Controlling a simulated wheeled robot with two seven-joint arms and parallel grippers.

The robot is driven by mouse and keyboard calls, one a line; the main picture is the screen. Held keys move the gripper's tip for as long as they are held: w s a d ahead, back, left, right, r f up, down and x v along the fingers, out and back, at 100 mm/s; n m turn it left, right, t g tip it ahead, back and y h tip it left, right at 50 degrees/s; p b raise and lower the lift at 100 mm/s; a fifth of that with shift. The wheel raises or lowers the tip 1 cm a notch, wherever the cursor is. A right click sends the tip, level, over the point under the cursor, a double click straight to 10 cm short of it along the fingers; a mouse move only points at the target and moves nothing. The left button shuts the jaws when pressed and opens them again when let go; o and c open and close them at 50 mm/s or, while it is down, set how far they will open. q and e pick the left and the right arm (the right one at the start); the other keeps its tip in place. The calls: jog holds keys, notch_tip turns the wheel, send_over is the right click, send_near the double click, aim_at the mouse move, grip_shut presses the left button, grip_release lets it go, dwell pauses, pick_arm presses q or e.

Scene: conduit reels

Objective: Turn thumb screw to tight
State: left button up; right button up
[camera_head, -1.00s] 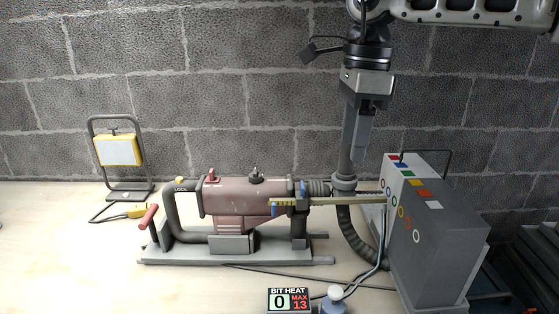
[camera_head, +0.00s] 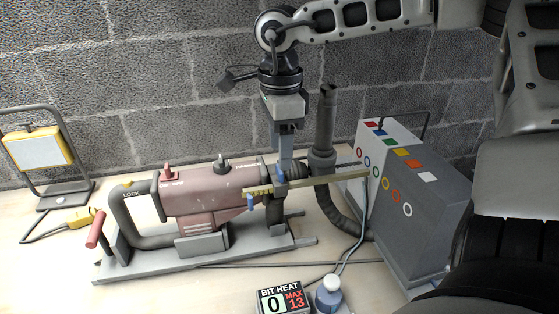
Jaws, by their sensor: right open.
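The red rotary drill (camera_head: 210,190) lies on its grey stand on the bench, chuck end to the right. A yellow gauge rod (camera_head: 325,180) runs along its front end. Two small blue parts sit by the rod: an upper one (camera_head: 281,178) at the collar and a lower one (camera_head: 251,203) hanging below the rod. I cannot tell which is the thumb screw. My right gripper (camera_head: 286,158) points down just above and behind the upper blue part and is open. Its fingertips overlap the collar in the picture, so contact is unclear. My left gripper is out of view.
A grey box (camera_head: 425,215) with coloured squares and rings stands at the right, beside an upright dark pipe (camera_head: 325,120). A bit heat display (camera_head: 284,301) and a small bottle (camera_head: 329,295) are in front. A work lamp (camera_head: 38,150) stands at the left.

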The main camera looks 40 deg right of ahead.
aim_at(279, 173)
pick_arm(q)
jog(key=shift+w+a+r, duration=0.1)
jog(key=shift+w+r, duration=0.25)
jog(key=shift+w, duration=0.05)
pick_arm(e)
jog(key=shift+f, duration=2.2)
jog(key=shift+c, duration=0.3)
